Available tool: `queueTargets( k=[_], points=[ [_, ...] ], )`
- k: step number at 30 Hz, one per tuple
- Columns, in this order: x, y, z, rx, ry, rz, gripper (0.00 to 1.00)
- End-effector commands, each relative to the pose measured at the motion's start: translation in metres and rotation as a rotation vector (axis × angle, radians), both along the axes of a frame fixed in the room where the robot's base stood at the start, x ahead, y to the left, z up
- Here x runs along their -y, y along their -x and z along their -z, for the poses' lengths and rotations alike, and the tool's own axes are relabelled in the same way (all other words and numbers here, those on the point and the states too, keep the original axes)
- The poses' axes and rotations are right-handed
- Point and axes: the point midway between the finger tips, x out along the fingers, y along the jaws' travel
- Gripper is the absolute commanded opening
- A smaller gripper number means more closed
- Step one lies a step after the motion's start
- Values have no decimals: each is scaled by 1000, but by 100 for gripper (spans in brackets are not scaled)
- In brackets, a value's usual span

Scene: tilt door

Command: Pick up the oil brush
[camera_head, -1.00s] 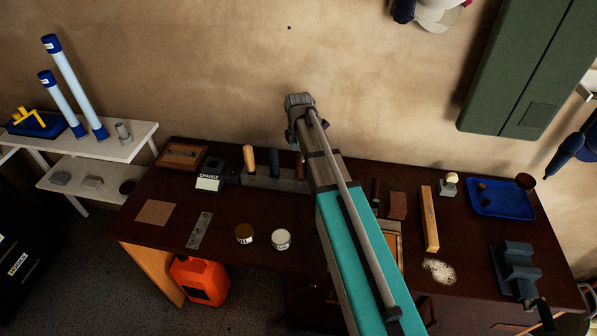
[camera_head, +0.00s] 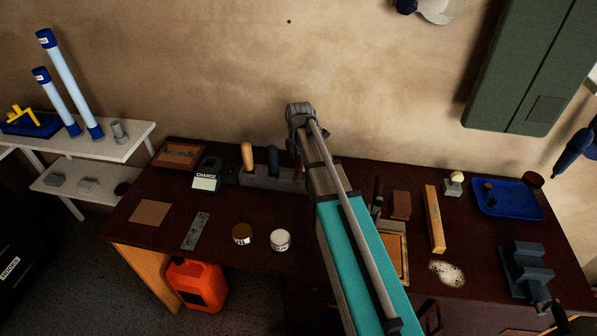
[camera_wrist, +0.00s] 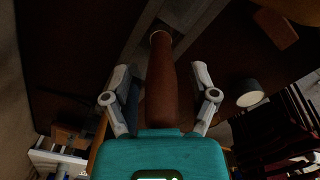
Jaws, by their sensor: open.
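A reddish-brown handle (camera_wrist: 160,85) stands out of a grey tool rack (camera_wrist: 135,50) in the wrist view. My gripper (camera_wrist: 160,72) is open, with one finger on each side of this handle. Dark gaps show between the handle and the fingers. The handle's lower end enters the rack, so its working end is hidden, and I cannot confirm that it is the oil brush. In the head view the rack (camera_head: 262,179) is at the back of the table, holding tan and dark blue handles. My arm covers the rack's right end and hides my gripper there.
The brown table (camera_head: 180,205) also carries two round tins (camera_head: 242,234), a wooden bar (camera_head: 434,220), a blue tray (camera_head: 508,198) and a dark vise (camera_head: 525,270). A dark blue handle (camera_wrist: 132,105) stands close beside the left finger in the wrist view.

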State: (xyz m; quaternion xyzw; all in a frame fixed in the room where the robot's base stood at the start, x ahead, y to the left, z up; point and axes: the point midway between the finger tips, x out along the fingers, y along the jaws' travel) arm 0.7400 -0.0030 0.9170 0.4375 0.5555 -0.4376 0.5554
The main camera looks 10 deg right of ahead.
Motion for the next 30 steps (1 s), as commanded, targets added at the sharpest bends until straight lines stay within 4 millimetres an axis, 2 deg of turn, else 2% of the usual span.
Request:
queueTargets(
  k=[13,25,30],
  points=[
    [0,0,0,0,0,0,75],
    [1,0,0,0,0,1,1],
    [1,0,0,0,0,1,0]
  ],
)
